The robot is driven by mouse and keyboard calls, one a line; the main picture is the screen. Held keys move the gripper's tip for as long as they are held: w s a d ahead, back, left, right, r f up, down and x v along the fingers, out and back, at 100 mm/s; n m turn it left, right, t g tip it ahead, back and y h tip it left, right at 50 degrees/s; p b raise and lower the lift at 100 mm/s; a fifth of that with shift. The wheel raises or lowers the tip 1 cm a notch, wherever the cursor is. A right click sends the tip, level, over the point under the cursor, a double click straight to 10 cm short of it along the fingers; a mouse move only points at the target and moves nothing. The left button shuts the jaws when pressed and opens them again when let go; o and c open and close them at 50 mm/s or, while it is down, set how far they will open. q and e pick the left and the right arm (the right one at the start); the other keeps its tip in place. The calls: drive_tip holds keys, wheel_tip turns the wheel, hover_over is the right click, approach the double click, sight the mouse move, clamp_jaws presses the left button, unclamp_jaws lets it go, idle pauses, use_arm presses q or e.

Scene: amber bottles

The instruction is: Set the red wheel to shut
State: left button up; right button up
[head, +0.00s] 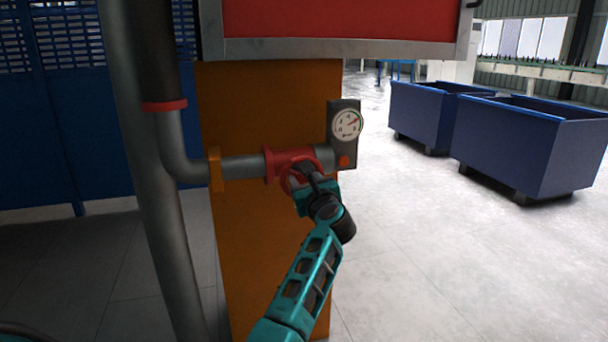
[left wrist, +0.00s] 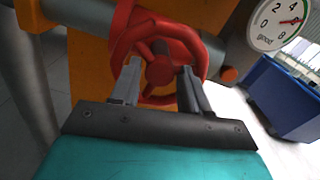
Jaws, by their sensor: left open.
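The red wheel (head: 287,182) sits on a red valve body on a grey pipe, in front of the orange column. In the left wrist view the red wheel (left wrist: 160,70) fills the upper middle, with its hub and spokes facing me. My left gripper (head: 308,172) is at the wheel and partly hides it in the head view. In the left wrist view the left gripper (left wrist: 158,78) is open, its two fingers apart on either side of the hub, reaching over the wheel's face. Whether the fingertips touch the rim or spokes I cannot tell. My right gripper is not in view.
A round gauge (head: 347,124) with a red needle is mounted on a grey box right of the valve, above an orange button (head: 344,161). The orange column (head: 235,240) stands behind. Blue bins (head: 530,145) stand at the right. The floor between is clear.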

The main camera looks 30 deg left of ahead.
use_arm(q)
drive_tip(key=shift+w+a, duration=0.3)
drive_tip(key=shift+a, duration=0.05)
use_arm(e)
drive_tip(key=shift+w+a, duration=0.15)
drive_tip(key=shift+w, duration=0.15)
use_arm(q)
drive_tip(key=shift+c, duration=0.4)
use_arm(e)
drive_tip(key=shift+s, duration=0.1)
use_arm(q)
drive_tip(key=c, duration=0.7)
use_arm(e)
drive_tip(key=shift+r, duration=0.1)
